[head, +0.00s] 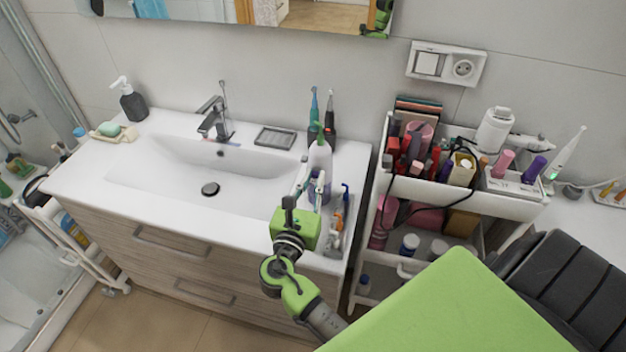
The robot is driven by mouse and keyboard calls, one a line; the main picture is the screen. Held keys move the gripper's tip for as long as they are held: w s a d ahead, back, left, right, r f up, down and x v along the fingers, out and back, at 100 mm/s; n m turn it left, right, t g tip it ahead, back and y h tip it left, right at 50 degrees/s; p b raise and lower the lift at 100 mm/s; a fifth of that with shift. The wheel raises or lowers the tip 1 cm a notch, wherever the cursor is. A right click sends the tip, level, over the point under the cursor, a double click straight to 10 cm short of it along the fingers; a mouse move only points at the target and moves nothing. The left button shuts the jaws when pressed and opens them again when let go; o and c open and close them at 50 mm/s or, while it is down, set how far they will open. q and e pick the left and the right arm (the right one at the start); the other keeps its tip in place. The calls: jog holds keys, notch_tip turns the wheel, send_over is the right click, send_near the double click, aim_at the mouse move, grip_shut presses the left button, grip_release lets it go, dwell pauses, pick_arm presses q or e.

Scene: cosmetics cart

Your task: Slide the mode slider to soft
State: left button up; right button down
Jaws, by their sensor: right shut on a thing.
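My right gripper (306,188) is over the front right of the washbasin counter, shut on a white bottle-shaped device (319,157) that looks like a water flosser. The device stands roughly upright, with a bluish lower part. My gripper hides part of its front. The mode slider is too small or hidden, so I cannot tell its position. My left gripper is not in view.
Behind the device, a teal toothbrush (314,104) and a dark one (330,108) stand upright. A tray (334,243) with small items lies to the right. A loaded cosmetics cart (510,208) stands farther right. The basin (170,180) is empty.

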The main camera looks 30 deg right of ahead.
jog(key=shift+r, duration=0.4)
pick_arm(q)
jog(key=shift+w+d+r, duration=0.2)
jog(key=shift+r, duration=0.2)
pick_arm(e)
jog(key=shift+f, duration=0.1)
jog(key=c, duration=2)
grip_release()
jog(key=v, duration=1.2)
